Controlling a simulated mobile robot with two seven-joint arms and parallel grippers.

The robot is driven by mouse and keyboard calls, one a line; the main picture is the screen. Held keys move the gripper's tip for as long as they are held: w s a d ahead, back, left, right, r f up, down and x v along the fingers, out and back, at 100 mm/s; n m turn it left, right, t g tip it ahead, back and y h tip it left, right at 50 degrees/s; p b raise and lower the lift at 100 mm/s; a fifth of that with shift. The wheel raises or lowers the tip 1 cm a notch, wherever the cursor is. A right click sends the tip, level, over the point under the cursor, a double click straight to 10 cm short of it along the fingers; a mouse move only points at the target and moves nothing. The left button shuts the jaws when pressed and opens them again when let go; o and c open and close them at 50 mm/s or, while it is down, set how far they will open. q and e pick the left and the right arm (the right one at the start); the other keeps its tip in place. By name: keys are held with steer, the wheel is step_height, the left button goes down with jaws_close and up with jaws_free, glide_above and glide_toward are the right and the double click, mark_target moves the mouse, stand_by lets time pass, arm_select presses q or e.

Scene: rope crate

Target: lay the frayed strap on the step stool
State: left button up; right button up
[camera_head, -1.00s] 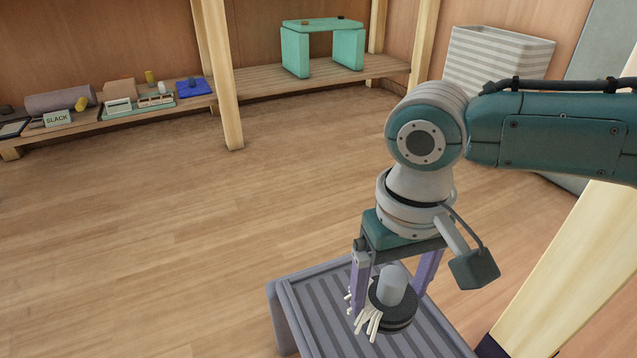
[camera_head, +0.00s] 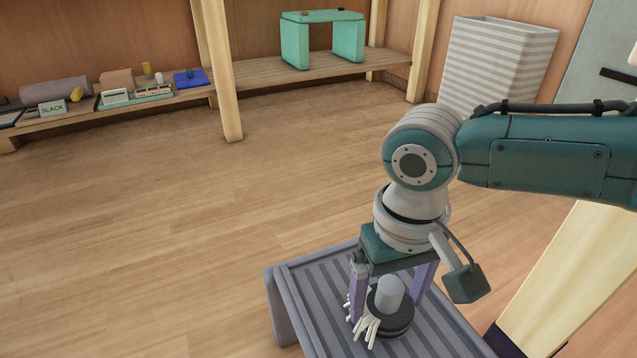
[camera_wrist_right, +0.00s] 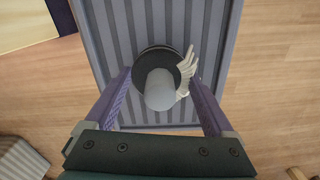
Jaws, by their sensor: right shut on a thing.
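The frayed strap (camera_head: 391,323) is a dark round coil with pale frayed strands at one side and a light grey cylinder standing up from its middle. It also shows in the right wrist view (camera_wrist_right: 150,58). My right gripper (camera_head: 386,308) points down and is shut on the strap, with a purple finger on either side of it. The grey, ribbed step stool (camera_head: 330,300) lies directly below. The strap is over or on its top; I cannot tell whether it touches. My left gripper is not in view.
A low wooden bench at the back left bears a SLACK sign (camera_head: 52,108), a grey roll (camera_head: 55,91) and a blue cloth (camera_head: 190,79). A teal stand (camera_head: 295,45) is on the back shelf. A striped bin (camera_head: 495,65) stands behind my arm. The left floor is clear.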

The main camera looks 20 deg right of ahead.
mark_target(391, 285)
steer(key=shift+f, duration=0.45)
steer(key=o, duration=1.4)
steer(key=shift+o, duration=0.2)
step_height(391, 285, up, 10)
steer(key=p, duration=0.8)
